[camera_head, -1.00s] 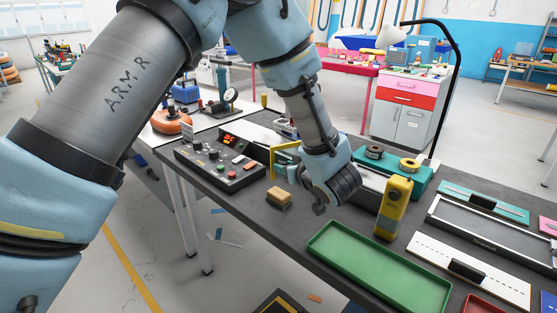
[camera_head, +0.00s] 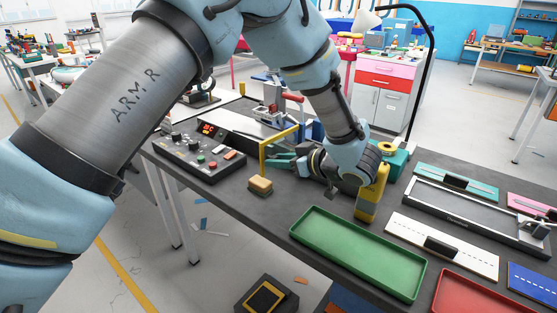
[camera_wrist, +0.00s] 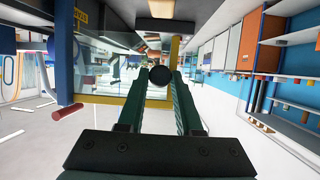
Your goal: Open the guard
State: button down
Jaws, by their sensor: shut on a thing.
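The guard is a yellow frame (camera_head: 262,159) with a clear panel, standing by the machine at the back of the dark workbench. In the wrist view the clear panel (camera_wrist: 112,48) lies to the left and a yellow upright (camera_wrist: 174,52) stands just behind the fingertips. My gripper (camera_head: 272,160) reaches left to the guard with its teal fingers. In the wrist view my gripper (camera_wrist: 160,80) is shut on a dark round knob (camera_wrist: 160,74) in front of the yellow upright. How the knob joins the guard is hidden.
A control box (camera_head: 200,152) with buttons and a red display stands left of the guard. A yellow-brown block (camera_head: 260,187) lies in front. A yellow handheld device (camera_head: 371,195) stands close to my wrist. A green tray (camera_head: 357,254) lies at the front edge.

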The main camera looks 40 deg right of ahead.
jog(key=c, duration=0.6)
grip_release()
jog(key=a+b+v, duration=0.1)
jog(key=b+v, duration=0.2)
jog(key=v, duration=0.7)
jog(key=shift+s+d, duration=0.35)
jog(key=shift+d, duration=0.1)
jog(key=shift+s+r, duration=0.1)
jog(key=shift+r, duration=0.05)
